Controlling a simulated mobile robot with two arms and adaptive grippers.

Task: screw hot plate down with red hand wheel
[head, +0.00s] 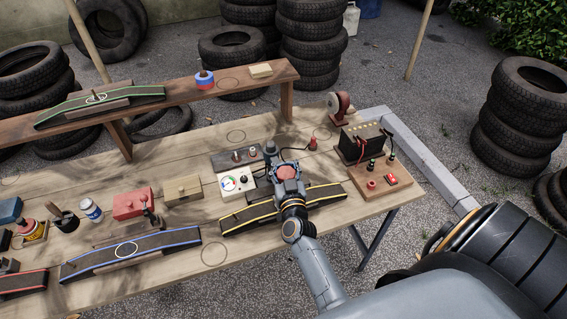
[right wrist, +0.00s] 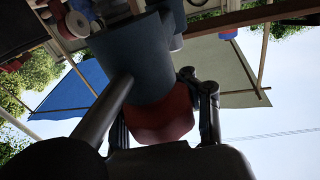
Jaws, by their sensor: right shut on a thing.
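The red hand wheel (head: 287,172) shows between the fingers of my right gripper (head: 288,180), above the yellow-edged curved strip (head: 325,193) on the table. In the right wrist view the red wheel (right wrist: 160,115) is between the fingers, against a dark blue-grey cylindrical part (right wrist: 130,55). My right gripper is shut on the wheel. A dark metal frame (head: 262,189) stands beside it, next to a white box with a gauge (head: 235,183). I cannot make out the hot plate, and the gripper covers what is under the wheel. My left gripper is not in view.
A blue-edged strip (head: 132,252) lies to the left and a green-edged strip (head: 100,103) on the raised shelf. A battery (head: 363,143) and a wooden switch board (head: 381,183) stand to the right. Free wood (head: 215,275) shows at the front.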

